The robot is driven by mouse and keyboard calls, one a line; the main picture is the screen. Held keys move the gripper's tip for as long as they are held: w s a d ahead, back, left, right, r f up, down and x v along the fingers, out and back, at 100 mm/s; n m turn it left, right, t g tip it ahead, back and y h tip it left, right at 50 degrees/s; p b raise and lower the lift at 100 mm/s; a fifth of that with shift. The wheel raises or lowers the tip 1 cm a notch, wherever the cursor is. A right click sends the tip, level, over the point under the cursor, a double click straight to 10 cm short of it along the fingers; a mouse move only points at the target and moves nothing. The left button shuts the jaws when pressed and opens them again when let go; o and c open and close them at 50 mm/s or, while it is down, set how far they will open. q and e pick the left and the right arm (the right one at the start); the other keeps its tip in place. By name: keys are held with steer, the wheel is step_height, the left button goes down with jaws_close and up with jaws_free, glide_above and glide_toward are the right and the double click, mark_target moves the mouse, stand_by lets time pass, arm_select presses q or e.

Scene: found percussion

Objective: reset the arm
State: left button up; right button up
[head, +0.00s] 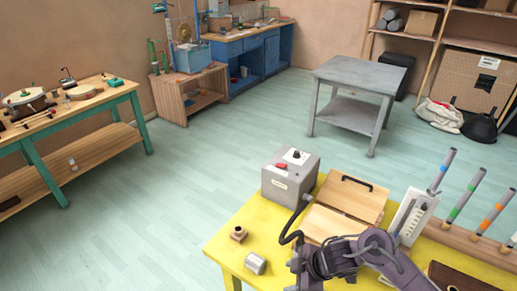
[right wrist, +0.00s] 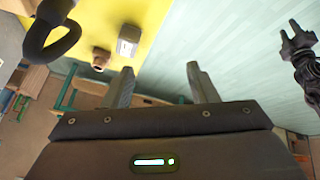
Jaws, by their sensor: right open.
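My right arm (head: 375,250) comes in at the bottom of the head view, over the front of the yellow table (head: 222,245).
A grey box (head: 290,178) with a dark hose, a wooden box with a black handle (head: 352,197) and several coloured-banded tubes (head: 465,195) crowd the yellow table. A grey side table (head: 360,73) and a green-legged bench (head: 90,105) stand farther off. The floor between is clear.

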step_height(320, 180, up, 6)
steer(key=s+a+m+t+h, duration=0.1)
steer(key=s+m+t+h, duration=0.1)
steer(key=s+m+t, duration=0.3)
steer(key=s+d+r+m+g+h, duration=0.1)
steer(key=s+d+m+g+h, duration=0.3)
steer(key=s+d+m, duration=0.7)
step_height(320, 180, down, 33)
steer(key=s+n+g+y+b, duration=0.1)
steer(key=g+b, duration=0.1)
steer(key=b, duration=0.2)
arm_select(q)
step_height(320, 180, down, 6)
steer(key=s+b, duration=0.1)
steer(key=b, duration=0.1)
steer(key=shift+f, duration=0.2)
arm_select(e)
steer(key=s+d+f, duration=0.2)
steer(key=s+f, duration=0.7)
steer(key=f, duration=0.1)
steer(key=s+d+f+g, duration=0.1)
steer(key=s+d+f, duration=0.1)
steer(key=s+f, duration=0.8)
steer(key=shift+s+f+n, duration=0.3)
steer(key=shift+f, duration=0.2)
